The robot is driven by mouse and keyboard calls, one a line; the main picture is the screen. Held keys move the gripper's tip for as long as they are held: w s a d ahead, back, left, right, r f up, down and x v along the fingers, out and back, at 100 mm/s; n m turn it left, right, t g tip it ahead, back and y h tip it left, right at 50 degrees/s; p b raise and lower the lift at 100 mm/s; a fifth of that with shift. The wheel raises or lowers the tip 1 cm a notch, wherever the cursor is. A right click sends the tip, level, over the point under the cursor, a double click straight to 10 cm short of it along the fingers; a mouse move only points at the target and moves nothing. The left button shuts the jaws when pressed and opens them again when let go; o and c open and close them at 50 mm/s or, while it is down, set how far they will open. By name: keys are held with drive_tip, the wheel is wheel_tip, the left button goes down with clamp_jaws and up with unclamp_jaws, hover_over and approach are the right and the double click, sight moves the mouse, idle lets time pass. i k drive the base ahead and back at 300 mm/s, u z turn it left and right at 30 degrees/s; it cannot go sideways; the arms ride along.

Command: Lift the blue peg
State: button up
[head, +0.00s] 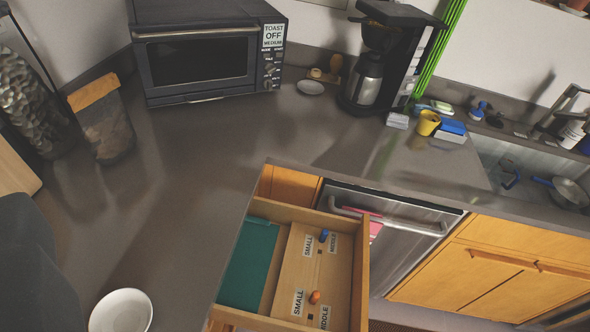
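The blue peg (323,236) stands on a wooden board (296,262) inside an open drawer (362,270), near the board's far end, between labels reading SMALL and MIDDLE. An orange peg (315,297) is on the same board, nearer to me. Whether either peg sits in a hole is too small to tell. My gripper's fingers do not show in this view. A dark grey shape at the left edge may be part of my arm.
A teal panel (249,262) lies in the drawer left of the board. The grey counter (200,170) is mostly clear, with a white bowl (121,311) at the front. A toaster oven (207,58) and coffee maker (375,60) stand at the back. A dishwasher (400,226) is right of the drawer.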

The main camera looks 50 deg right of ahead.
sight(323, 234)
drive_tip(key=z, duration=0.15)
drive_tip(key=k, duration=1.75)
drive_tip(key=z, duration=0.4)
drive_tip(key=i, duration=2.2)
drive_tip(key=u, duration=0.65)
